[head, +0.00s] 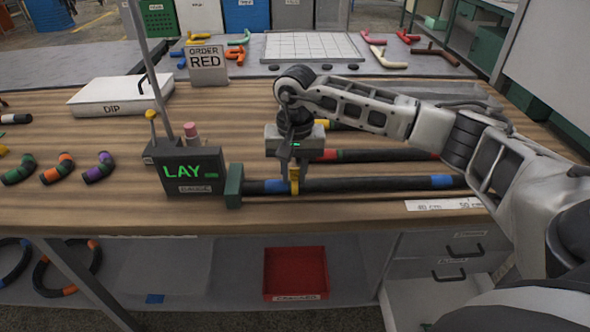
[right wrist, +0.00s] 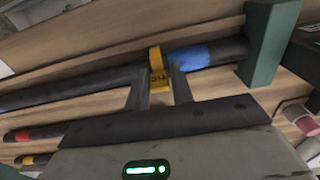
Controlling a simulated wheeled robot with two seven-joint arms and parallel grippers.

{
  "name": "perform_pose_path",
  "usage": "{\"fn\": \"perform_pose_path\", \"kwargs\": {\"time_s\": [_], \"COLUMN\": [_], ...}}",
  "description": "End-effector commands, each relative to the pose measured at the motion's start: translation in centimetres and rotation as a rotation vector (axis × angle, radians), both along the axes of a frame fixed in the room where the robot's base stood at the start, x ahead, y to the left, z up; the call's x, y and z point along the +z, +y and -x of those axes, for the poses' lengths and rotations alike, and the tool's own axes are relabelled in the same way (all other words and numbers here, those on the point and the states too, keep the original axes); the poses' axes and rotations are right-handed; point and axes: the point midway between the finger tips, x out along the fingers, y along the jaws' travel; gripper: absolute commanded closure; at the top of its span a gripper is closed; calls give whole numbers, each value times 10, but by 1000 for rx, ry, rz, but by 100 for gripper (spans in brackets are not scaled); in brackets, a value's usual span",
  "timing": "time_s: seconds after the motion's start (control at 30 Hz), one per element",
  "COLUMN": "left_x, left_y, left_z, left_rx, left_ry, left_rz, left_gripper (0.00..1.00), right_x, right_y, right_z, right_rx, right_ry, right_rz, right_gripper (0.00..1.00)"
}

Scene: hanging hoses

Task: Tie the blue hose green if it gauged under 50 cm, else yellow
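The blue hose is a black hose with blue bands (head: 443,182); it lies along the front of the bench. Its left end is at the green block (head: 233,188) of the gauge (head: 187,172), whose display reads "LAY". It also shows in the right wrist view (right wrist: 195,56). My right gripper (head: 294,186) is low over the hose near its left blue band. Its fingers (right wrist: 160,92) are shut on a yellow tie (right wrist: 157,67) with dark lettering, which sits at the hose. Whether the tie fully encircles the hose is hidden. My left gripper is out of view.
An "ORDER RED" sign (head: 207,64) stands behind the gauge. A white "DIP" box (head: 120,95) is at back left. Hoses with red (head: 327,155) and yellow bands lie behind the blue one. Short banded pieces (head: 57,168) lie at left. A red bin (head: 296,271) is below.

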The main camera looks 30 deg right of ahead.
Motion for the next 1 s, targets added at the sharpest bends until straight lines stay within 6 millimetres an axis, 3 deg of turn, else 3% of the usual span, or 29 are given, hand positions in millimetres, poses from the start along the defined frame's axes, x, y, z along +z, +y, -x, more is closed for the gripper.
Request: {"fn": "perform_pose_path", "kwargs": {"time_s": [0.03,0.27,0.7,1.0], "left_x": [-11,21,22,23], "left_y": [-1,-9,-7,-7], "left_z": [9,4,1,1], "left_rx": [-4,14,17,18], "left_ry": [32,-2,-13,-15], "left_rz": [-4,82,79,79], "left_gripper": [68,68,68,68], "right_x": [-18,-15,104,155], "right_y": [3,1,1,2], "right_z": [7,7,8,9], "right_rx": [9,6,1,0], "right_ry": [30,31,1,-5], "right_rz": [1,6,4,4], "right_gripper": [58,56,56,56]}}
